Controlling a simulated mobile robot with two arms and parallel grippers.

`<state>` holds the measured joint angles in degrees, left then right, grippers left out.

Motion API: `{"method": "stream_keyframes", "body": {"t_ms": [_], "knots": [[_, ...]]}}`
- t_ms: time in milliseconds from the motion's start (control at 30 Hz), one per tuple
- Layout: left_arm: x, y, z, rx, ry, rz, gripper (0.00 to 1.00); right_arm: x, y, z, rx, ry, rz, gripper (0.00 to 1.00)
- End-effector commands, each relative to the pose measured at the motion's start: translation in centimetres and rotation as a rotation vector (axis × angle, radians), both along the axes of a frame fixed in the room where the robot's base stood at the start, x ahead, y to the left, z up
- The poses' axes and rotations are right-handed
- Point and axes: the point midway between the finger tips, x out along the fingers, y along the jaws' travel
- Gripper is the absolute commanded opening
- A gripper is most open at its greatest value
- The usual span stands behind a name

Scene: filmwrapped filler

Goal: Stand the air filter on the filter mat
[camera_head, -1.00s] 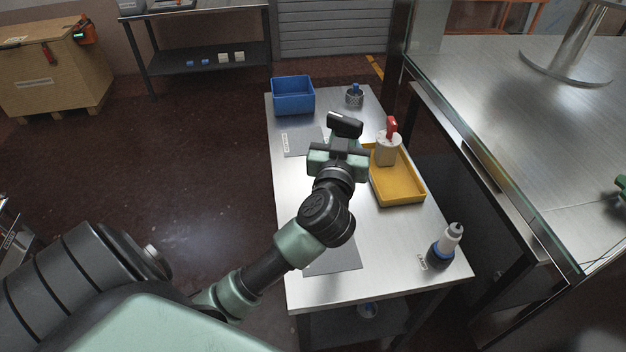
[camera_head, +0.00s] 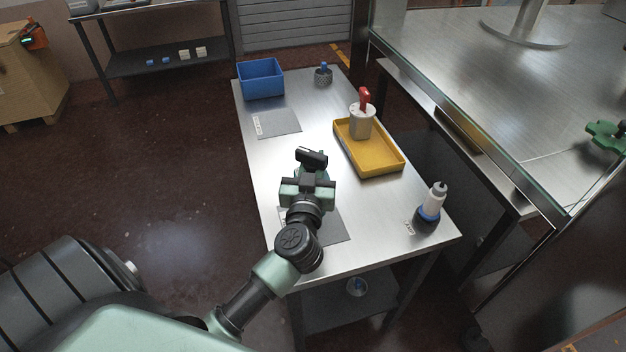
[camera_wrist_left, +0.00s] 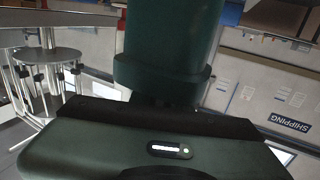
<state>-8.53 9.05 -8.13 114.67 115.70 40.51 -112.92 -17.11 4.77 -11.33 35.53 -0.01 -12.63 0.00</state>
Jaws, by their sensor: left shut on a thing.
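My left gripper (camera_head: 311,162) is above the metal bench, near the back edge of the front grey mat (camera_head: 328,228). It is shut on a dark green cylinder with a stepped collar (camera_wrist_left: 168,45), which fills the upper middle of the left wrist view; I take it for the air filter. Its far end is out of that view, and the gripper mostly hides it in the head view. A second grey mat (camera_head: 280,124) with a white label lies farther back. I cannot read which is the filter mat. My right gripper is not in view.
A blue bin (camera_head: 260,79) and a mesh cup (camera_head: 323,76) stand at the back. A yellow tray (camera_head: 378,160) holds a pale container with a red top (camera_head: 363,117). A white and blue bottle (camera_head: 431,208) stands front right. Bare metal lies between the mats.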

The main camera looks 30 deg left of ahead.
Motion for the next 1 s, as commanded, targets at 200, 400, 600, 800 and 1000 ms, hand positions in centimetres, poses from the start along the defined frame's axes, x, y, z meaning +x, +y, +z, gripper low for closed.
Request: {"method": "stream_keyframes", "body": {"t_ms": [200, 400, 600, 800, 1000], "knots": [[0.0, 0.0, -1.9, 0.001, -0.002, 0.001, 0.00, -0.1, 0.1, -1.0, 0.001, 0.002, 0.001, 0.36], [0.0, 0.0, -4.5, 0.001, -0.003, 0.001, 0.00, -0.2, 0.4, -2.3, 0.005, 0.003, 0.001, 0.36], [0.0, 0.0, -4.6, 0.002, -0.004, 0.000, 0.00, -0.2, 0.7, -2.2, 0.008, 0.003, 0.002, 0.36], [0.0, 0.0, -4.8, 0.003, -0.003, 0.000, 0.00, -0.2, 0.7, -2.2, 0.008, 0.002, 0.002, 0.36], [0.0, 0.0, -5.1, 0.000, -0.001, 0.000, 0.40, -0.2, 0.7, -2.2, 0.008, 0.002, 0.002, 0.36]]}}
